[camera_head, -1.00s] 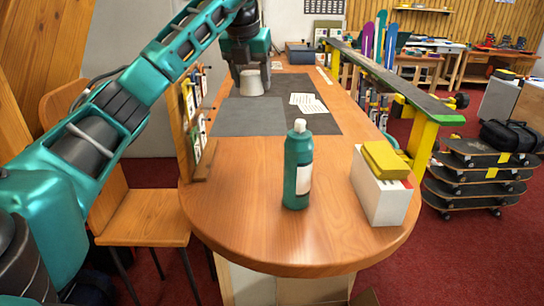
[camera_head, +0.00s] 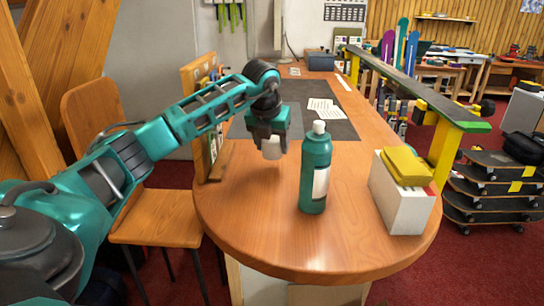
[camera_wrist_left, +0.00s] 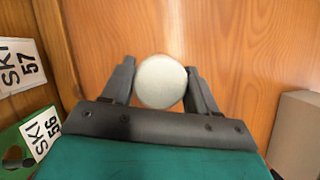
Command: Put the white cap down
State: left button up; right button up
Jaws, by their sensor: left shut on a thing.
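The white cap (camera_head: 271,152) is a short, pale, rounded piece held beneath my left gripper (camera_head: 269,143). In the left wrist view, the cap (camera_wrist_left: 161,82) sits between the two dark fingers of my left gripper (camera_wrist_left: 161,88), with its round top showing. The cap is over the wooden bench top (camera_head: 262,215), left of the teal bottle and near the front edge of the dark mat. I cannot tell whether its underside touches the wood. My right gripper is not in view.
A teal bottle (camera_head: 314,170) with a white top stands right of my left gripper. A white box (camera_head: 400,200) with a yellow block (camera_head: 406,165) on it is farther right. A wooden tag rack (camera_head: 215,165) stands at the bench's left edge. The front bench top is clear.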

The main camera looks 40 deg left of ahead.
pick_arm(q)
jog(key=shift+f, duration=1.8)
jog(key=shift+f, duration=0.15)
jog(key=o, duration=1)
jog(key=shift+r, duration=0.55)
jog(key=v, duration=1.1)
